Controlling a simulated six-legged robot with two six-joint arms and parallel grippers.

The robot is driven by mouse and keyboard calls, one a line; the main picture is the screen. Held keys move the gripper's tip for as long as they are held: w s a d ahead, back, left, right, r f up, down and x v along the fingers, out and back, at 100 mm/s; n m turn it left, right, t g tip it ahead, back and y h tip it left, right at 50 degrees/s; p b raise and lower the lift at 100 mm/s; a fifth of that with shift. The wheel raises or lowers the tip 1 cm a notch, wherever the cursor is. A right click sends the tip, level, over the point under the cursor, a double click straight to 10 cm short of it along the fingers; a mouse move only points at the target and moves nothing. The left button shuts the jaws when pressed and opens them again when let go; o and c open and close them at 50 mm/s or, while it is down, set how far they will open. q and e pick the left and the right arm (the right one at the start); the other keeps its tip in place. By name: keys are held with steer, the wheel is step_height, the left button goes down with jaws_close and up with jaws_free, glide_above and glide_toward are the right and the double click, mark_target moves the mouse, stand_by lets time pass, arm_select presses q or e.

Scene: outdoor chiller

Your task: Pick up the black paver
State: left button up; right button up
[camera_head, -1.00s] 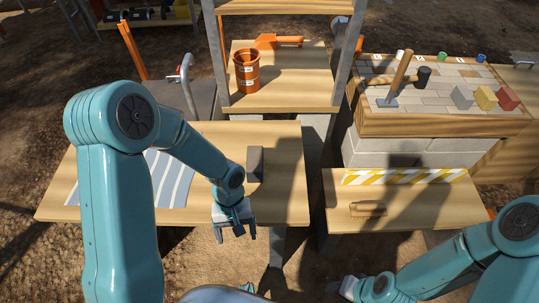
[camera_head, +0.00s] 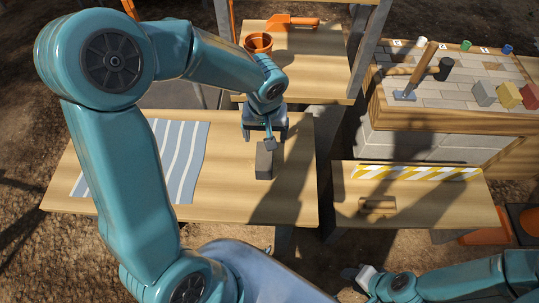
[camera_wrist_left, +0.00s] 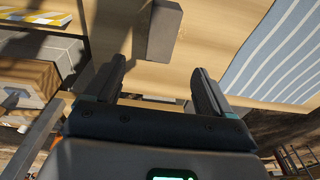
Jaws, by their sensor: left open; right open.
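The black paver (camera_head: 264,161) is a dark grey block lying on the wooden table, right of the striped cloth. My left gripper (camera_head: 262,138) is open and empty, just beyond the paver's far end in the head view. In the left wrist view, the paver (camera_wrist_left: 163,30) is ahead of the two spread fingers (camera_wrist_left: 158,72) and roughly in line with the gap between them. I cannot tell whether a finger touches it. My right gripper (camera_head: 357,274) is low at the bottom centre, open and away from the table.
A blue-and-white striped cloth (camera_head: 178,165) lies left of the paver. An orange bucket (camera_head: 258,43) stands on the shelf behind my left arm. A low table with a striped barrier strip (camera_head: 415,173) is at right. A mallet (camera_head: 425,70) and coloured blocks rest on the paved top.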

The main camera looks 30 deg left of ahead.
mark_target(264, 156)
arm_select(q)
steer(key=f, duration=0.9)
steer(key=shift+w+a, duration=0.1)
steer(key=shift+a, duration=0.3)
steer(key=shift+w+f, duration=0.2)
steer(key=shift+f, duration=0.35)
step_height(264, 156, down, 4)
steer(key=shift+s+a+r+b, duration=0.1)
steer(key=shift+s+b, duration=0.05)
steer(key=shift+b, duration=0.15)
steer(key=shift+w+f, duration=0.2)
steer(key=shift+f, duration=0.35)
steer(key=shift+s+r, duration=0.1)
steer(key=c, duration=1.5)
jaws_close()
